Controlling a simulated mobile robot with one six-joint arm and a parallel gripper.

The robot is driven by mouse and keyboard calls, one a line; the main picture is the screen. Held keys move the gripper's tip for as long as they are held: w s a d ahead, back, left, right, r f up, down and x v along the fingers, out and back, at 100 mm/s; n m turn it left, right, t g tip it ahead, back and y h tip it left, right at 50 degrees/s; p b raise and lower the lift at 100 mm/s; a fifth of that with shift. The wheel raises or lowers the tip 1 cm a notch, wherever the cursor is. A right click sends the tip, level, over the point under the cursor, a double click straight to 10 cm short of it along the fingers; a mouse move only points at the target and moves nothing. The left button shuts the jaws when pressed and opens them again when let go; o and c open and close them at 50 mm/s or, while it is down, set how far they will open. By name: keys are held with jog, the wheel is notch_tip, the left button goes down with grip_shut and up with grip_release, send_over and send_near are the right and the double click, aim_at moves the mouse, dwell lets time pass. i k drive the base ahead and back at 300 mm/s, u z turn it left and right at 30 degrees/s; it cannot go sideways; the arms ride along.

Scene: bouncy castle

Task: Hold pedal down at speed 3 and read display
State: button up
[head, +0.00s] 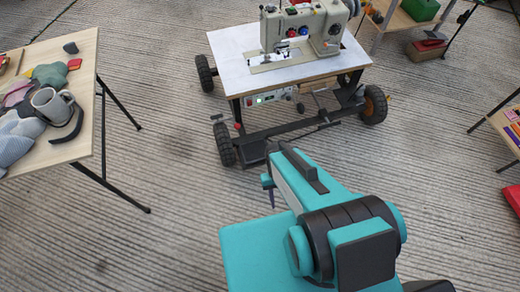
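A beige sewing machine (334,32) stands on a white-topped wheeled table (228,62). Under the table's front edge hangs a control box (252,101) with a small green-lit display (265,98); its reading is too small to make out. A dark flat plate (251,152), perhaps the pedal, sits low at the frame beside the front left wheel; I cannot tell whether it is pressed. My gripper (269,188) is mostly hidden behind my teal arm, with a dark tip showing below and in front of the table frame. Whether it touches anything is unclear.
The wheeled table's black wheels (224,144) and low crossbar (300,124) border the plate. Shelves stand at the top right and right edge. Ridged floor between is clear.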

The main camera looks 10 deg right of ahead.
aim_at(252, 152)
jog(key=k, duration=1.35)
jog(key=u, duration=0.1)
jog(key=i, duration=0.95)
jog(key=z, duration=0.1)
